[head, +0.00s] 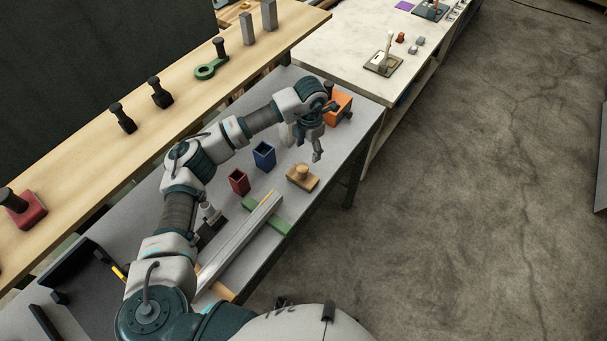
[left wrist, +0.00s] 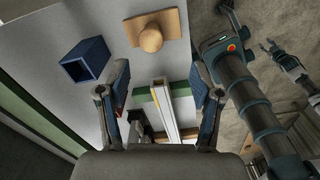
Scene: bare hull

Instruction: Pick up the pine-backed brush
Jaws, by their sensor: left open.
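The pine-backed brush (head: 303,178) is a pale wooden block with a round knob on top. It lies on the grey bench near its front edge. It also shows at the top of the left wrist view (left wrist: 172,24), knob towards the camera. My left gripper (head: 308,146) is open and empty, above the bench just beyond the brush in the head view. In the left wrist view its two fingers (left wrist: 158,92) are spread, with the brush apart from them, past their tips. My right gripper (left wrist: 270,46) shows small at the right of that view, away from the bench.
A blue open box (head: 264,155) and a red one (head: 238,181) stand left of the brush. A long grey bar (head: 235,245) lies across a green strip (head: 278,224). An orange box (head: 341,106) stands at the bench's far end. Bare bench surrounds the brush.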

